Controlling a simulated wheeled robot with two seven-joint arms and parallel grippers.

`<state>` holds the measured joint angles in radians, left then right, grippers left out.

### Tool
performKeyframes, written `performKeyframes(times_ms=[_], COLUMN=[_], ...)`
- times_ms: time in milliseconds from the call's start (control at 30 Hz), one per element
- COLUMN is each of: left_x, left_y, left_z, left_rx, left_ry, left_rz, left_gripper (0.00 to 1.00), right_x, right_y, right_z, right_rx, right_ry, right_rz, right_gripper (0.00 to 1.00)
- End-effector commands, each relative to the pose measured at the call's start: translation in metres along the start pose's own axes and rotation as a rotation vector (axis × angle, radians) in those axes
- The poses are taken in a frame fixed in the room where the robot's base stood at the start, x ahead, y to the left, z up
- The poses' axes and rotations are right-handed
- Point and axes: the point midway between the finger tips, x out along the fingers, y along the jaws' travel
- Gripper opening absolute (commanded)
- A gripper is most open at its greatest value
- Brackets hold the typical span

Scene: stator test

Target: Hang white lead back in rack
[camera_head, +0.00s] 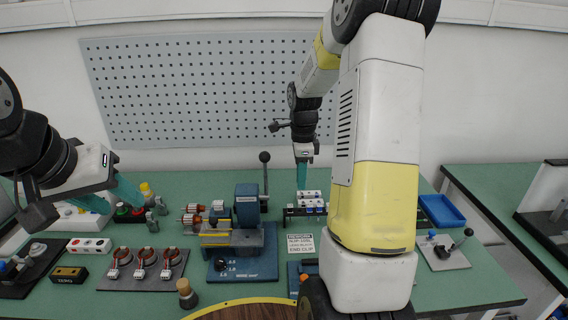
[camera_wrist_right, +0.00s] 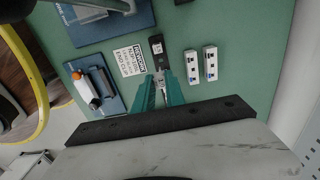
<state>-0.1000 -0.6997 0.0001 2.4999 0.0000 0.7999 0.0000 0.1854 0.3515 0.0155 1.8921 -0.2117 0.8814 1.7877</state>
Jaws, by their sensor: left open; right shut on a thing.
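My right gripper (camera_head: 301,178) points down over the back middle of the bench. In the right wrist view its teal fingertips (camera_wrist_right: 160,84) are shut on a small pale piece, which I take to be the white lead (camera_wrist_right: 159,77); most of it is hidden. A narrow black holder (camera_wrist_right: 157,47), perhaps part of the rack, lies just beyond the fingertips. I cannot tell whether the held piece touches it. In the head view a dark rack-like strip (camera_head: 291,212) stands below the right gripper. My left gripper (camera_head: 84,199) is open and empty over the left side.
Two white switch modules (camera_wrist_right: 201,65) stand close beside the right fingers. A printed sign (camera_head: 300,244) lies in front. A blue machine (camera_head: 247,208) with an upright lever stands left of the right gripper. A blue tray (camera_head: 441,210) is to the right. A pegboard (camera_head: 200,90) is behind.

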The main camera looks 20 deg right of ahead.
Motion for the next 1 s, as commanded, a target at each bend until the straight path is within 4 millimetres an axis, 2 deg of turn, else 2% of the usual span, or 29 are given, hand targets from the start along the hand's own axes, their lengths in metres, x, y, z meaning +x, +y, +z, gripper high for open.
performKeyframes(times_ms=[167,467,1000], left_x=[0.000,0.000,0.000], left_y=[0.000,0.000,0.000], left_z=[0.000,0.000,0.000], left_rx=[0.000,0.000,0.000], left_ry=[0.001,0.000,0.000], left_rz=[0.000,0.000,0.000], left_gripper=[0.45,0.45,0.45], right_x=[0.008,0.042,0.044], right_y=[0.001,0.001,0.001], right_z=[0.000,-0.001,0.001], right_rx=[0.000,0.000,0.000], right_ry=[0.001,0.000,0.000], right_rz=[0.002,0.004,0.000], right_gripper=[0.00,0.00,0.00])
